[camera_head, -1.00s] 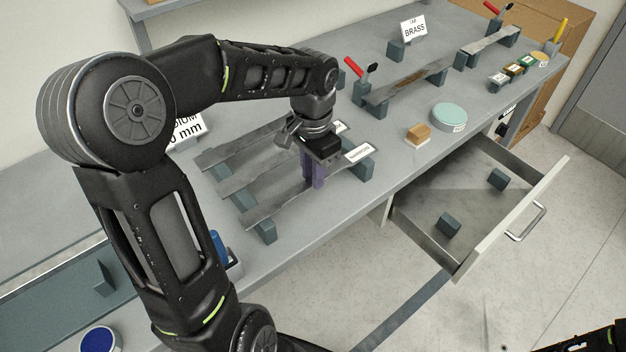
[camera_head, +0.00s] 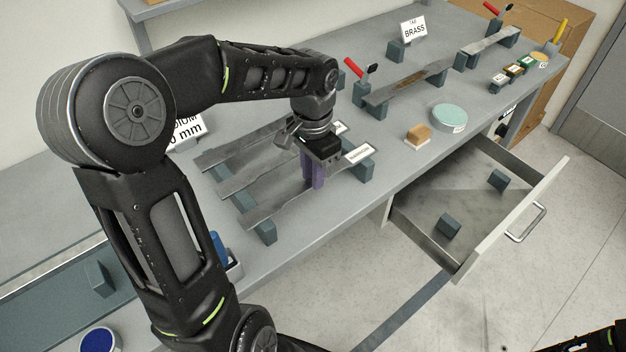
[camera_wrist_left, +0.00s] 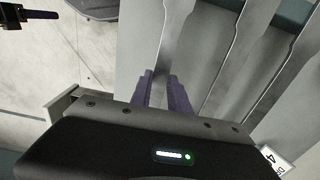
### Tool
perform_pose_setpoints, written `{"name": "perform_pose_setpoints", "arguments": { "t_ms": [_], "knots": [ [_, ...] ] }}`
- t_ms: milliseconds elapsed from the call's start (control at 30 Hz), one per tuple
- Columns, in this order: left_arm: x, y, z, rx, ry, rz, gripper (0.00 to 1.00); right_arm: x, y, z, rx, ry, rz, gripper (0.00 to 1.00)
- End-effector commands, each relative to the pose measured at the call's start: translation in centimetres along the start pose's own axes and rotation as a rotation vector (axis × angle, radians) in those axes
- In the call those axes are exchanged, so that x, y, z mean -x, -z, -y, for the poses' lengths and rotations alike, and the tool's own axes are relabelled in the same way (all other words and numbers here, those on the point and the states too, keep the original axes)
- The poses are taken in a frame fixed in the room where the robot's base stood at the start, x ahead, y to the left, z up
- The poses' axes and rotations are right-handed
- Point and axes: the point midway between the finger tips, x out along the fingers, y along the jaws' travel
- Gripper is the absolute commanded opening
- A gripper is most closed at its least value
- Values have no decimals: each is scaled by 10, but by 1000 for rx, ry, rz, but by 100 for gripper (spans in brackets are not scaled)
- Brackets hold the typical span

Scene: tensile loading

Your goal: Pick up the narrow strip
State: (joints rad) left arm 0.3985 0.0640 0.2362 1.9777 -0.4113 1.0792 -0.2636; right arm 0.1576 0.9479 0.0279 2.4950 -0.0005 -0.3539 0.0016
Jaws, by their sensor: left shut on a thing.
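Several flat grey metal strips lie side by side on dark blocks on the bench. My left gripper (camera_head: 314,182) has its purple fingers shut around the middle of the front strip (camera_head: 275,207). This strip's right end carries a white label. In the left wrist view the strip (camera_wrist_left: 180,35) runs between the two fingers (camera_wrist_left: 163,92), with wider ends and a narrow middle. The strip still appears to sit at its blocks; I cannot tell any gap.
An open drawer (camera_head: 480,225) with two dark blocks sticks out below the bench front. A teal round dish (camera_head: 449,117) and a tan-topped block (camera_head: 418,134) stand right of the strips. Red-handled tools and a BRASS sign (camera_head: 413,28) are behind.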

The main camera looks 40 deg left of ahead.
Motion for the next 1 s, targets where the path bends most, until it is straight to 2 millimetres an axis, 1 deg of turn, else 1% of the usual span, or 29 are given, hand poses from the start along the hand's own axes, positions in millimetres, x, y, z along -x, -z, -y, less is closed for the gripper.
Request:
{"name": "perform_pose_setpoints", "arguments": {
  "t_ms": [167,267,367,700,833,1000],
  "knots": [
    [2,1,0,0,1,-2,0,0,0,0,0,0,0,36],
    [8,1,1,1,3,-4,0,-1,0,0,0,0,0,36],
    [20,1,1,1,3,-6,0,-2,0,0,0,0,0,36],
    [82,1,0,0,2,-6,0,-5,0,-2,1,1,-1,36],
    [96,1,0,0,1,-3,0,-5,0,-2,1,1,-1,36],
    [102,0,0,0,1,-2,0,-5,1,-2,1,1,-1,36]
  ]
}}
